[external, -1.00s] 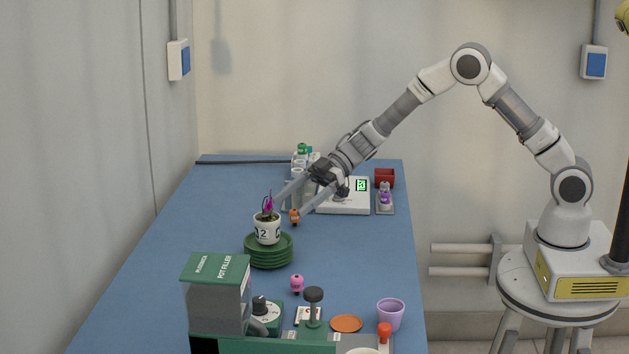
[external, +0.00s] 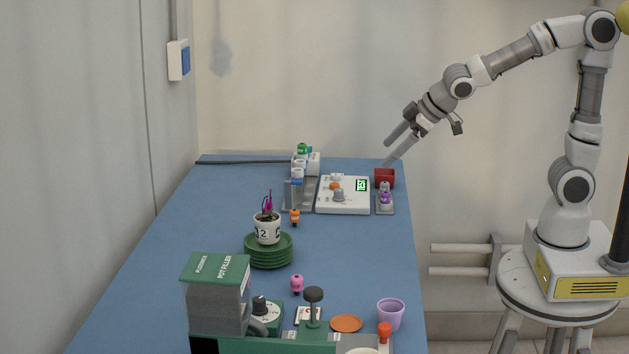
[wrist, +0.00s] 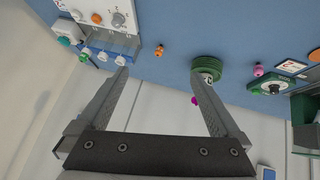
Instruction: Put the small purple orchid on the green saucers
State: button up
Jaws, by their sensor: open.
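The small purple orchid (external: 267,228), in a white pot with dark marks, stands upright on top of the stacked green saucers (external: 269,256) on the blue table. In the wrist view the saucers (wrist: 207,62) show at upper right, with the orchid's white pot (wrist: 207,77) against them and its purple bloom below. My gripper (external: 387,150) is open and empty, up above the table's far right edge, well apart from the orchid. Its spread fingers (wrist: 163,92) show in the wrist view with nothing between them.
A white scale (external: 343,196), a red box (external: 384,178) and a bottle rack (external: 297,190) stand at the back. A green pot filler (external: 217,290), a pink figure (external: 297,284) and a purple cup (external: 391,314) are nearer. The table's left side is clear.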

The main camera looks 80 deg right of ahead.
jog(key=shift+s+a+r+g+y, duration=0.55)
jog(key=shift+s+a, duration=1.25)
jog(key=shift+s, duration=3.2)
jog(key=shift+s+a+r+g+y, duration=0.55)
jog(key=shift+s+a, duration=1.25)
jog(key=shift+s, duration=3.15)
notch_tip(320, 180, up, 9)
jog(key=p, duration=0.9)
